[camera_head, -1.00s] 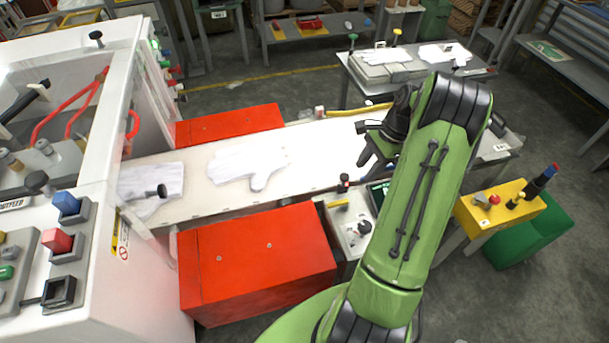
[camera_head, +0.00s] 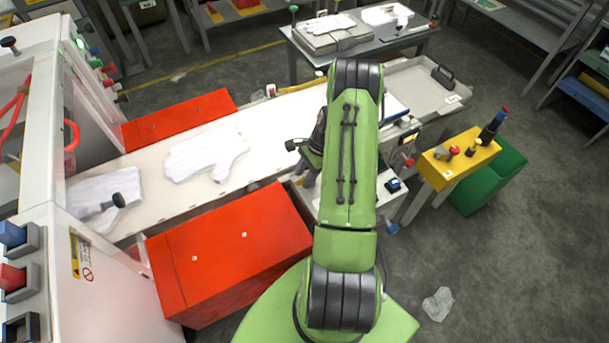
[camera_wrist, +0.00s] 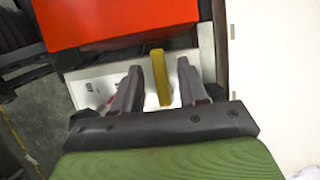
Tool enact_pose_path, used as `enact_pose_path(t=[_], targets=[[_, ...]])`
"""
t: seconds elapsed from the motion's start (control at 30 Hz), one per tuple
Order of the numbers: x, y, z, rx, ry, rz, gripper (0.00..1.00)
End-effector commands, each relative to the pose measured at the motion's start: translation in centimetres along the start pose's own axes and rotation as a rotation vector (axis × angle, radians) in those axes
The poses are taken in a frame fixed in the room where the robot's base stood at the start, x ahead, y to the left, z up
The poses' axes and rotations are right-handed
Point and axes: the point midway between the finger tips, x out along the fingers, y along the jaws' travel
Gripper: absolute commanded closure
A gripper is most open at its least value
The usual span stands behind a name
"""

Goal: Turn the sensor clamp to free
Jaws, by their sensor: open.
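A yellow lever (camera_wrist: 161,78), which looks like the clamp handle, stands on a white panel (camera_wrist: 93,92) in the wrist view. My gripper (camera_wrist: 160,72) is open, with one finger on each side of the lever in that view. I cannot tell whether the fingers touch it or how far off it is. In the head view my gripper (camera_head: 306,158) is partly hidden by my green arm, above the near edge of the conveyor. The lever is hidden there behind the arm.
A red box (camera_head: 232,253) stands left of the gripper, close to the panel, and shows in the wrist view (camera_wrist: 120,20). A white conveyor (camera_head: 262,118) carries white gloves (camera_head: 205,155). A yellow control box (camera_head: 458,157) stands at right. Clear plastic lies on the floor (camera_head: 437,304).

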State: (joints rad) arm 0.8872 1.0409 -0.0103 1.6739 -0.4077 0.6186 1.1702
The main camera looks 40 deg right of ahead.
Motion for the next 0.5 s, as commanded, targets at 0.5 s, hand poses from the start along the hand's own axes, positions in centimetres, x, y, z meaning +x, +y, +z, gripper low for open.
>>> enact_pose_path(t=[0.5], targets=[[0.29,0.0,0.01,0.0,0.001,0.0,0.93]])
